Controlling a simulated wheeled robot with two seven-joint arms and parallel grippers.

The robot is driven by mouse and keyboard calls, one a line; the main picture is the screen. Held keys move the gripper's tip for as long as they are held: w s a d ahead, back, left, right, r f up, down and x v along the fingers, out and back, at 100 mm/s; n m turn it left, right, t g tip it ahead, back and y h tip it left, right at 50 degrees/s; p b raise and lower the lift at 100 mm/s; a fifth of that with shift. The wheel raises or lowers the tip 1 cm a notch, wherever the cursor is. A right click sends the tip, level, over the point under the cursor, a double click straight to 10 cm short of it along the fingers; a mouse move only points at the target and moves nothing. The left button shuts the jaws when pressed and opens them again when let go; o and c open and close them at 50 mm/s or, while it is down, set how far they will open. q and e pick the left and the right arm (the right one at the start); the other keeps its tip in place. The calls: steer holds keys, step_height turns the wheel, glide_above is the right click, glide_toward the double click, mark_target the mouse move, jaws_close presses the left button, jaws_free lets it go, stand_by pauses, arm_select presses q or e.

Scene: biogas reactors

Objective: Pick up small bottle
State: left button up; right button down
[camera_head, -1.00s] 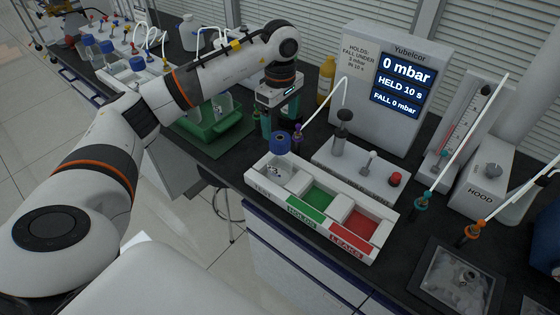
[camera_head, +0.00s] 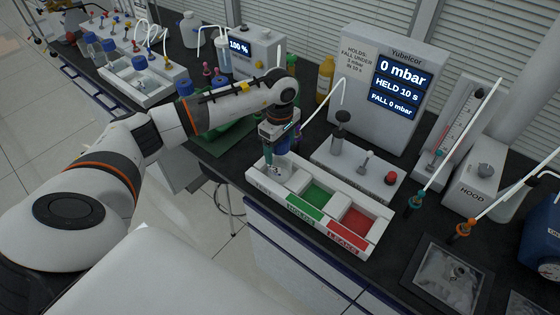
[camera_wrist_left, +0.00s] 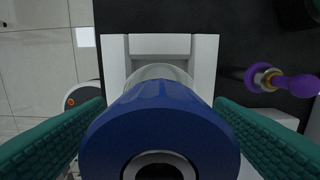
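The small bottle (camera_wrist_left: 160,130) has a blue cap with a dark round hole and a clear glass body. It stands in the left compartment of the white sorting tray (camera_head: 318,222), and its clear body (camera_head: 277,169) shows below my gripper in the head view. My left gripper (camera_head: 281,151) is directly above and around the bottle, pointing down. In the left wrist view its teal fingers stand apart on either side of the blue cap; I cannot tell whether they touch it. My right gripper is not in view.
The tray also has a green compartment (camera_head: 319,195) and a red compartment (camera_head: 357,222), both empty. The pressure tester (camera_head: 362,85) stands behind. A purple-topped fitting (camera_wrist_left: 290,84) lies close to the right of the bottle in the wrist view. A green bin is partly hidden by my arm.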

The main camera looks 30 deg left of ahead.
arm_select(q)
steer(key=c, duration=1.4)
